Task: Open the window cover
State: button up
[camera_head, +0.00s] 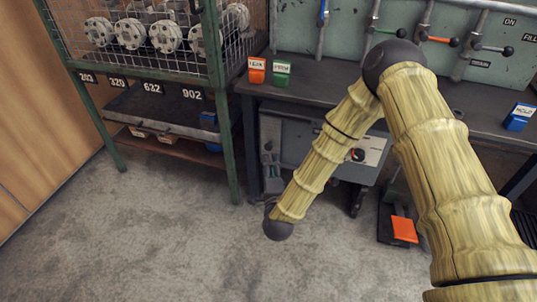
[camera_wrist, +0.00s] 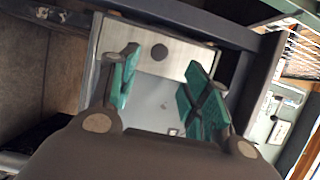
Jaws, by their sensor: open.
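In the wrist view, my gripper (camera_wrist: 160,68) is open, with its two green finger pads apart. Nothing shows between them but a pale grey panel (camera_wrist: 170,65) with a dark round knob (camera_wrist: 159,52) beyond the fingertips. The fingers appear apart from the knob; the exact gap is hard to judge. In the head view, a grey box (camera_head: 303,140) under the bench carries a light plate with a dark knob (camera_head: 358,155). I cannot tell for sure which part is the window cover.
A dark bench (camera_head: 310,78) stands above the box, with orange (camera_head: 257,70), green (camera_head: 280,73) and blue (camera_head: 518,117) labelled blocks on it. A green-framed rack (camera_head: 226,130) stands at left. An orange pedal (camera_head: 404,229) is on the floor. The floor at front left is clear.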

aim_at(268, 149)
jog(key=w, duration=0.2)
jog(key=w+b, duration=0.1)
jog(key=w, duration=0.2)
jog(key=w+b, duration=0.1)
jog(key=w, duration=0.1)
jog(key=shift+w+a, duration=0.3)
jog(key=shift+w, duration=0.1)
